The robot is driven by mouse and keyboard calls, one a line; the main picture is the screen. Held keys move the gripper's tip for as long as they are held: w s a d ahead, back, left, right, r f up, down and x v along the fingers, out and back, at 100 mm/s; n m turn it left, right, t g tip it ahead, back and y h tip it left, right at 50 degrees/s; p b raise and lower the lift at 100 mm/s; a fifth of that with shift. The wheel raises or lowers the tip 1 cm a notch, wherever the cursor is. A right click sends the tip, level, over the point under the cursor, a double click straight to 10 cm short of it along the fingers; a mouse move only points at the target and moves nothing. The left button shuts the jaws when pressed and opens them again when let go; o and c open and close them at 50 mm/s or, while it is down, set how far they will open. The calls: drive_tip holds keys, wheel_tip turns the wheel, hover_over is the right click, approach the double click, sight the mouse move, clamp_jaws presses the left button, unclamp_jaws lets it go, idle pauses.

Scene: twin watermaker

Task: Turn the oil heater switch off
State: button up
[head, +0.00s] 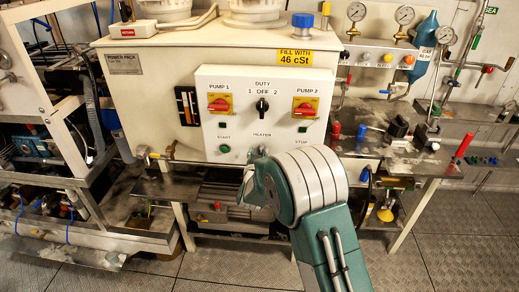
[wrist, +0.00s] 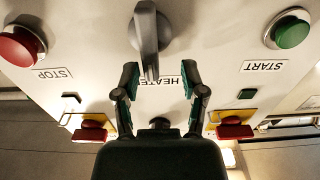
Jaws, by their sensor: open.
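The heater switch (wrist: 149,30) is a grey lever-shaped knob on the white control panel (head: 213,82), at the top of the upside-down wrist view. Its handle points down that picture and overlaps the HEATER label (wrist: 168,82). My gripper (wrist: 160,72) is open, with one fingertip to each side of the handle's lower end. I cannot tell whether either finger touches it. No object is held. In the head view my gripper (head: 254,168) is in front of the panel's lower middle and mostly hides the heater switch below the HEATER label.
A green START button (wrist: 292,33) and a red STOP button (wrist: 18,47) flank the heater switch. The red PUMP 1 switch (head: 219,105), black DUTY knob (head: 262,105) and red PUMP 2 switch (head: 305,108) sit above it. A bench with valves (head: 400,160) stands at right.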

drive_tip(key=shift+w+d, duration=0.2)
drive_tip(key=shift+w, duration=0.65)
drive_tip(key=shift+w+d+r, duration=0.1)
drive_tip(key=shift+d, duration=0.35)
drive_tip(key=shift+a, duration=0.15)
drive_tip(key=c, duration=0.7)
drive_tip(key=shift+a, duration=0.15)
clamp_jaws()
